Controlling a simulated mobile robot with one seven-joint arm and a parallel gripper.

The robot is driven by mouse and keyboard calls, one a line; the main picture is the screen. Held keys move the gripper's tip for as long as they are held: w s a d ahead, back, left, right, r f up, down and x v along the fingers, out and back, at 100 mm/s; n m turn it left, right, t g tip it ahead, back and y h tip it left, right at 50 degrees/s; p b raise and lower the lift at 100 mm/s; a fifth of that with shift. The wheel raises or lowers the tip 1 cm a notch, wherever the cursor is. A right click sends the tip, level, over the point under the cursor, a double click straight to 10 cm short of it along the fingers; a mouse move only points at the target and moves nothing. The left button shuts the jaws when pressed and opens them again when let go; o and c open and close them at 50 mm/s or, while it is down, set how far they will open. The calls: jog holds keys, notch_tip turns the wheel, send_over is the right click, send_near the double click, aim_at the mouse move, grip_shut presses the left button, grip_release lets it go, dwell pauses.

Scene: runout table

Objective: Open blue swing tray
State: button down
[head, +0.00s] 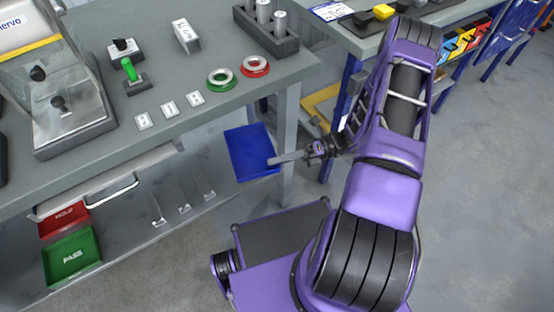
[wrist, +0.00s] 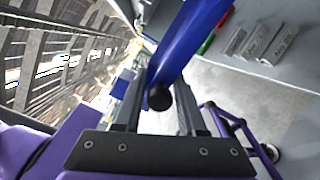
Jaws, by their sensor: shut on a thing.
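The blue swing tray (head: 248,148) sticks out below the front edge of the grey table, by its right leg. My gripper (head: 275,160) is at the tray's right edge. In the wrist view the tray shows as a blue wall (wrist: 188,40) running up from the fingers. A dark round knob (wrist: 160,98) on it sits between the two fingers of my gripper (wrist: 158,108). The gripper is shut on this knob. The exact finger contact is hard to see.
The grey table (head: 215,105) carries green and red rings (head: 255,66), labelled blocks and a machine. A green PASS tray (head: 72,256) and a red tray (head: 64,220) lie below left. A second bench with coloured bins (head: 462,42) stands right. The floor at right is clear.

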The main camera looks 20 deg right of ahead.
jog(key=c, duration=0.7)
grip_release()
jog(key=shift+o, duration=0.2)
jog(key=d, duration=1.7)
jog(key=shift+d+b, duration=0.2)
jog(key=shift+b, duration=0.2)
jog(key=shift+w, duration=0.1)
